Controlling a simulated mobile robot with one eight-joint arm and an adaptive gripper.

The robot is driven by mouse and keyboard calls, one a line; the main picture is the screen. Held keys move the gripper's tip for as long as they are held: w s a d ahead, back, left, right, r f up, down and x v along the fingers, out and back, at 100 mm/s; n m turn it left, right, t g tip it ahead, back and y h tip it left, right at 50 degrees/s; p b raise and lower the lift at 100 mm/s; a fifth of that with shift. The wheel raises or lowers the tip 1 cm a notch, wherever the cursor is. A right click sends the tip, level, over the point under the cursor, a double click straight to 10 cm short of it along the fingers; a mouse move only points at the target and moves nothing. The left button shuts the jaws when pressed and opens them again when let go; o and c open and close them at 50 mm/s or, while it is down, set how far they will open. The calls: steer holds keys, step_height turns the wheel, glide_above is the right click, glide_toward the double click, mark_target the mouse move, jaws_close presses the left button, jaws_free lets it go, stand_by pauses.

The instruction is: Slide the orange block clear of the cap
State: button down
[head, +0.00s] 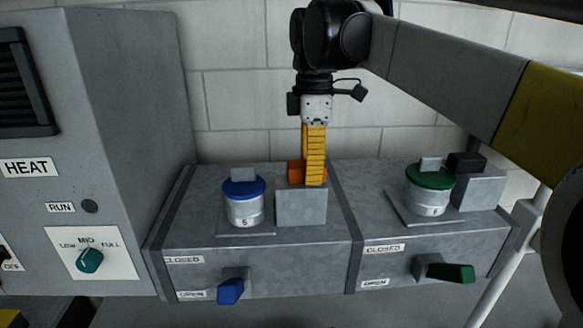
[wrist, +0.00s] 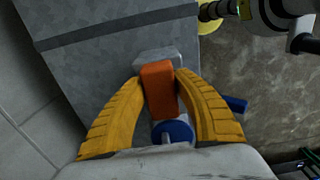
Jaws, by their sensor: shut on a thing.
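The orange block (head: 294,173) is at the top of a grey stand (head: 301,208), mostly behind my yellow fingers in the head view. My gripper (head: 314,181) points down and is shut on it. In the wrist view the orange block (wrist: 160,88) lies between both fingertips (wrist: 161,80). The blue cap (head: 243,188), with a grey tab, tops a white canister just left of the stand. In the head view a gap shows between block and cap. The blue cap (wrist: 172,132) also shows in the wrist view, partly hidden behind the block's near end.
A green cap (head: 430,177) on a second canister stands right, beside a black block (head: 466,162) on another grey stand (head: 481,190). Blue (head: 231,291) and green (head: 450,272) handles stick out from the duct front. A grey heater cabinet (head: 120,130) rises at left.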

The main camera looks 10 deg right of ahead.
steer(key=c, duration=1)
jaws_free()
steer(key=shift+d, duration=0.15)
steer(key=shift+c, duration=0.2)
steer(key=shift+o, duration=0.5)
steer(key=shift+d, duration=0.15)
steer(key=shift+r, duration=0.25)
step_height(320, 180, up, 12)
steer(key=shift+f, duration=0.25)
